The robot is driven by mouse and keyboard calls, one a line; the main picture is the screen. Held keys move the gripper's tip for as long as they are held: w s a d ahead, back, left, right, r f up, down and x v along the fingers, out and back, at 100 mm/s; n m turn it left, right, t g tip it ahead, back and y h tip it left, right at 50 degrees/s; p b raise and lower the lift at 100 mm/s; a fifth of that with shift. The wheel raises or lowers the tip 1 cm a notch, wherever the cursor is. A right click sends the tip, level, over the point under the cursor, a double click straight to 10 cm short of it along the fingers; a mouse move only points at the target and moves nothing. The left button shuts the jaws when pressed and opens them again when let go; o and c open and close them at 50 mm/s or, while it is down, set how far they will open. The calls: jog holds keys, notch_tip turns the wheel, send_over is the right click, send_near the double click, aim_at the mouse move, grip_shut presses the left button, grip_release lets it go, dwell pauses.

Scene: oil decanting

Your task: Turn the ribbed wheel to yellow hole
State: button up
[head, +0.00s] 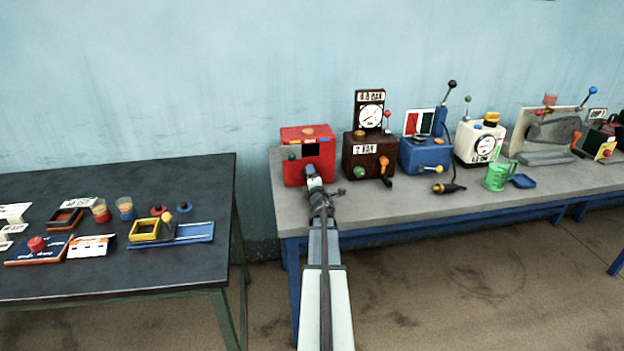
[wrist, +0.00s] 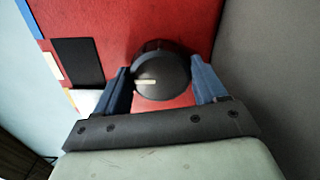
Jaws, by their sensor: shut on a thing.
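The red box (head: 318,134) stands at the left end of the grey bench, and its red face (wrist: 180,20) fills much of the wrist view. A dark round knob (wrist: 160,70), which I take for the ribbed wheel, sits on that face. A pale pointer mark on it points left in the wrist view. My gripper (head: 312,172) is at the front of the box; in the wrist view its blue fingers (wrist: 162,88) are shut on the knob, one on each side. The gripper hides the knob in the head view. No yellow hole can be made out clearly.
Blue and yellow-orange patches and a black rectangle (wrist: 78,62) lie left of the knob in the wrist view. A brown gauge box (head: 362,150) stands close right of the red box. A dark table (head: 130,180) with small parts is at the left.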

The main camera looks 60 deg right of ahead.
jog(key=shift+m, duration=2.2)
jog(key=o, duration=0.7)
jog(key=shift+o, duration=0.2)
jog(key=v, duration=1.3)
jog(key=shift+s+a, duration=0.25)
jog(key=shift+a, duration=0.05)
